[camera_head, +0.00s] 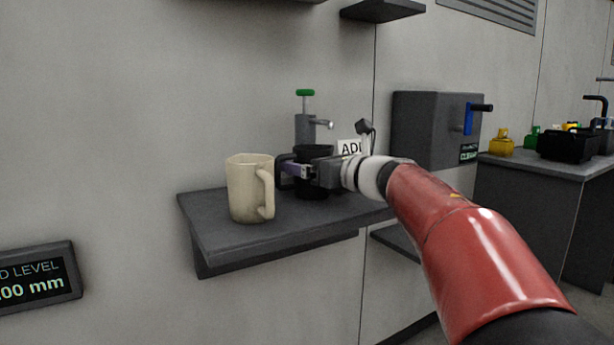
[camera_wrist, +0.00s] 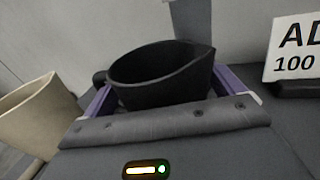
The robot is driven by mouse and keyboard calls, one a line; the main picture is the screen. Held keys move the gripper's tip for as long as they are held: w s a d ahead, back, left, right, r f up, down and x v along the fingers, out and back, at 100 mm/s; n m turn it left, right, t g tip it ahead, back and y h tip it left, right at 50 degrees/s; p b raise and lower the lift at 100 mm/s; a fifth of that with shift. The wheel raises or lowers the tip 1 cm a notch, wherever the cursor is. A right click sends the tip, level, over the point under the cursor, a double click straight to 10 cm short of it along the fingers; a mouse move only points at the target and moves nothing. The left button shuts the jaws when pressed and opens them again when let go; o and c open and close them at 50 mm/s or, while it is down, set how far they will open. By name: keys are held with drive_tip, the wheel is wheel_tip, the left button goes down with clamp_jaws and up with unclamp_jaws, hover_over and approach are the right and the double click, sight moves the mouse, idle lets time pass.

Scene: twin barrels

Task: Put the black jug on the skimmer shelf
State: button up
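The black jug (camera_head: 315,155) is upright at the dark wall shelf (camera_head: 215,222), below the spout of a green-topped pump. I cannot tell whether its base touches the shelf. It shows clearly in the wrist view (camera_wrist: 165,85), rim upward, its contents hidden. My gripper (camera_head: 297,170) is level with the jug and has one purple finger on each side of it. In the wrist view the fingers lie close along the jug's sides; whether both press on it is unclear. No shelf in view is labelled as the skimmer shelf.
A cream mug (camera_head: 244,188) stands close to the left of my gripper. The pump (camera_head: 305,125) stands behind the jug, with a white sign (camera_head: 349,148) beside it. A grey wall box (camera_head: 430,130) with a blue lever is to the right. A lower shelf (camera_head: 397,242) is partly hidden.

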drive_tip(key=c, duration=1.1)
drive_tip(key=shift+c, duration=0.2)
drive_tip(key=shift+r, duration=0.15)
